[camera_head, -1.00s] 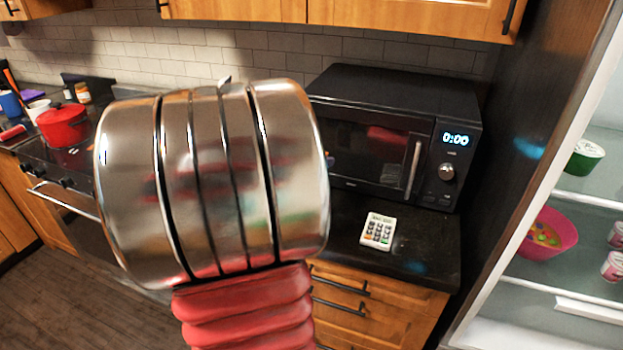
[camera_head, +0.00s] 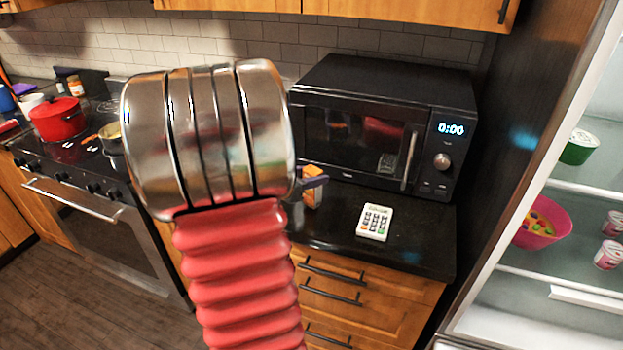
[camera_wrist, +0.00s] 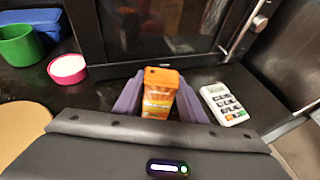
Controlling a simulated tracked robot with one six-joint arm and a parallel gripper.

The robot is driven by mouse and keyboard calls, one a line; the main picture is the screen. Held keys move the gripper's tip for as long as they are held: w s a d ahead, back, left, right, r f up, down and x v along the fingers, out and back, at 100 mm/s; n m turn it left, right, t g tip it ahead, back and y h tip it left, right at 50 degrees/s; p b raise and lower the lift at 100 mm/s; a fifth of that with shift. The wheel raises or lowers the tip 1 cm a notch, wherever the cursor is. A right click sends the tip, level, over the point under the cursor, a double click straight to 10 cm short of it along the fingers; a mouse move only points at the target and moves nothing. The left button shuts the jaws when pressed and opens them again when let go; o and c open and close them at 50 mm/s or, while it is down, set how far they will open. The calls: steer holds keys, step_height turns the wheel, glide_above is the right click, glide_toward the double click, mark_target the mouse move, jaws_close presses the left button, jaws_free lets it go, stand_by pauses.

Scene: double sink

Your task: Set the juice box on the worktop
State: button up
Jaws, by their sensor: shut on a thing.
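The orange juice box (camera_wrist: 160,92) is upright between the two purple fingers of my gripper (camera_wrist: 160,98) in the wrist view, which are shut on it. In the head view the box (camera_head: 312,190) shows just right of my metal wrist, in front of the microwave, with a purple finger of my gripper (camera_head: 314,180) across it. The black worktop (camera_head: 415,240) is below and around it. I cannot tell whether the box's base touches the worktop, as its lower part is hidden.
The microwave (camera_head: 385,125) stands close behind the box. A white calculator-like keypad (camera_head: 375,222) lies to its right. A pink tub (camera_wrist: 68,69) and a green cup (camera_wrist: 18,46) stand at the left in the wrist view. The open fridge (camera_head: 540,270) is at the far right.

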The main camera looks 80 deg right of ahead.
steer(key=shift+f, duration=0.45)
steer(key=o, duration=1.2)
steer(key=shift+f, duration=0.15)
steer(key=shift+w+a+r, duration=0.1)
steer(key=shift+r, duration=0.1)
steer(key=v, duration=1.1)
steer(key=shift+w+a, duration=0.15)
steer(key=shift+a, duration=0.2)
